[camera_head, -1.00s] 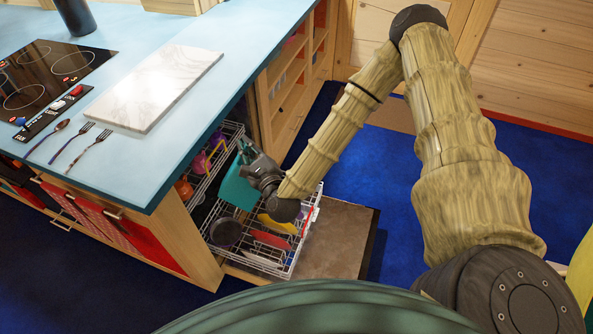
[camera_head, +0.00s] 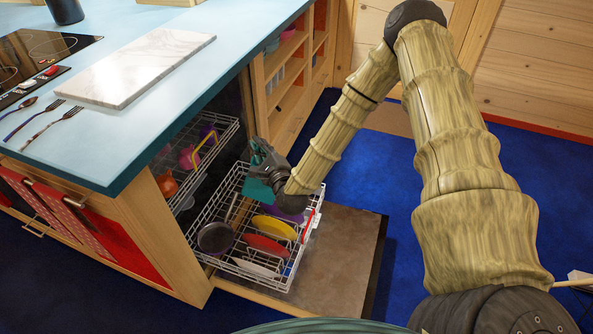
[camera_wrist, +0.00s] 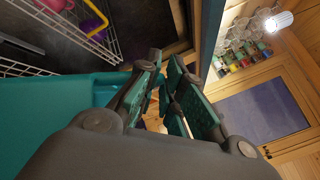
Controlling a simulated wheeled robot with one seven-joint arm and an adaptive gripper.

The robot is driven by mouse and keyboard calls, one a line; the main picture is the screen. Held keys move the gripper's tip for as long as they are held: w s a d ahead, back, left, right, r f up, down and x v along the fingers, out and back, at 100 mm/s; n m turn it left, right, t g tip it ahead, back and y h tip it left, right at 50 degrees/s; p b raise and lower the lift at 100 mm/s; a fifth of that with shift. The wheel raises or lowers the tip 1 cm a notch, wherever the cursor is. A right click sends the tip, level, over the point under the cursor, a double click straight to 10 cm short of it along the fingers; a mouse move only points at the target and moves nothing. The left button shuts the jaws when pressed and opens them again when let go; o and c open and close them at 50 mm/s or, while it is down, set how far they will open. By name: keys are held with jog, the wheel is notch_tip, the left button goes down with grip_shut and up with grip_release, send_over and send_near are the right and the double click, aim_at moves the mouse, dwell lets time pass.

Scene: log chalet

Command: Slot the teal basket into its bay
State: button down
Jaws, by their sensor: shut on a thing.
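The teal basket (camera_head: 257,191) is at the back of the pulled-out lower dishwasher rack (camera_head: 206,213), partly hidden by my gripper. My gripper (camera_head: 262,160) is shut on it. In the wrist view, the basket (camera_wrist: 45,115) fills the left side as a broad teal surface, beside my fingers (camera_wrist: 165,80). I cannot tell whether the basket's bottom touches the rack floor. Its bay is not clearly distinguishable from the rest of the rack.
The lower rack holds a dark pan (camera_head: 215,238), a yellow plate (camera_head: 273,227), a red plate (camera_head: 266,246) and a purple item (camera_head: 289,214). The upper rack (camera_head: 209,152) holds cups close to the left. The counter edge (camera_head: 185,133) overhangs nearby. The open door (camera_head: 345,250) is bare.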

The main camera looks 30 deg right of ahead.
jog(key=w+d+f+n+h+b, duration=0.1)
jog(key=w+d+f+b, duration=0.3)
jog(key=d+f+b, duration=0.5)
jog(key=w+d+f+n+h+b, duration=0.2)
jog(key=w+d+f+b, duration=0.3)
jog(key=b, duration=1.8)
jog(key=d+f+n, duration=0.1)
jog(key=d+f, duration=0.3)
jog(key=f, duration=0.5)
jog(key=shift+w+n+b, duration=0.25)
jog(key=shift+n+b, duration=0.05)
jog(key=shift+n, duration=0.1)
jog(key=shift+d, duration=0.1)
jog(key=shift+s+f+t+b, duration=0.1)
jog(key=shift+t+b, duration=0.25)
jog(key=shift+t, duration=0.05)
jog(key=shift+m, duration=0.4)
notch_tip(320, 180, down, 6)
jog(key=b, duration=0.3)
jog(key=shift+r, duration=0.2)
jog(key=shift+p, duration=0.65)
